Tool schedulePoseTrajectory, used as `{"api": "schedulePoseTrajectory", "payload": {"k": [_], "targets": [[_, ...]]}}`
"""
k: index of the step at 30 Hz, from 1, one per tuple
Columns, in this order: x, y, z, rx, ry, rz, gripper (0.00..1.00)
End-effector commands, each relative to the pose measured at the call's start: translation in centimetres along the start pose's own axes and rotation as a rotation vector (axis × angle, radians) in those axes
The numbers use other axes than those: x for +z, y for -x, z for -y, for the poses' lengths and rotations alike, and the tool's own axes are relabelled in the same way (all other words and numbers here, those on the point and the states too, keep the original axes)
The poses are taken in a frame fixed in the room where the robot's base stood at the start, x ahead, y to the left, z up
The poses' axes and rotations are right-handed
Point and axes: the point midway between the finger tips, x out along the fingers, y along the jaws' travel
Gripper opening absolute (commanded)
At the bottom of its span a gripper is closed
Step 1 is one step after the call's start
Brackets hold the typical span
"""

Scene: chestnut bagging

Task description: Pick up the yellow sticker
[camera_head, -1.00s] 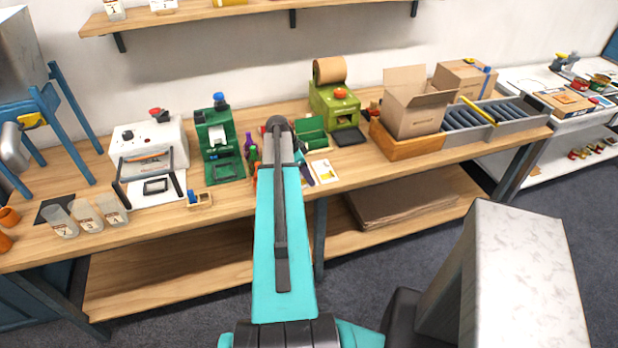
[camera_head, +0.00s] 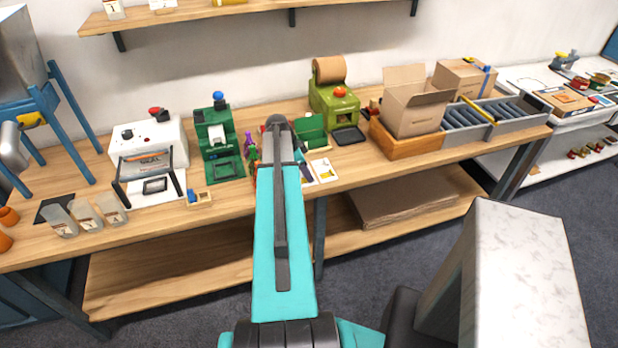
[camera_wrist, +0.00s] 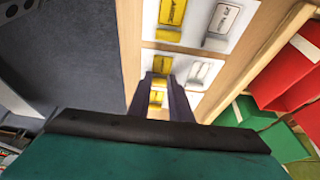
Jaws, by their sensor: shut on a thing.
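Yellow stickers lie in a column on white sheets in the wrist view, with white printed stickers beside them to the right. My gripper (camera_wrist: 160,80) reaches over the sheets with its two dark fingers close together. It is shut on a yellow sticker (camera_wrist: 157,98), which shows between the fingers. Other yellow stickers (camera_wrist: 172,12) lie beyond the fingertips. In the head view the sticker sheet (camera_head: 323,170) lies near the bench's front edge, just right of my arm. My arm hides most of the gripper there, and the held sticker cannot be made out.
The wooden bench (camera_head: 235,198) carries a green press (camera_head: 219,150), a white sealer (camera_head: 148,140) and a green tape machine (camera_head: 335,105). Green and red boxes (camera_wrist: 290,75) stand close right of the sheets in the wrist view. An open cardboard box (camera_head: 412,108) stands farther right.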

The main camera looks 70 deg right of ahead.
Motion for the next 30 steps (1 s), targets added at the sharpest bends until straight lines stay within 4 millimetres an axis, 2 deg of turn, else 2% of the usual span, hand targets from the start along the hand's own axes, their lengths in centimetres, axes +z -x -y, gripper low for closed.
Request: {"api": "schedulePoseTrajectory", "payload": {"k": [14, 25, 30], "targets": [[-0.1, 0.5, 0.0, 0.000, 0.001, 0.000, 0.00], [-1.2, 3.0, 0.0, -0.002, 0.000, 0.000, 0.00], [-0.6, 3.6, -1.7, -0.001, 0.001, 0.000, 0.00]]}}
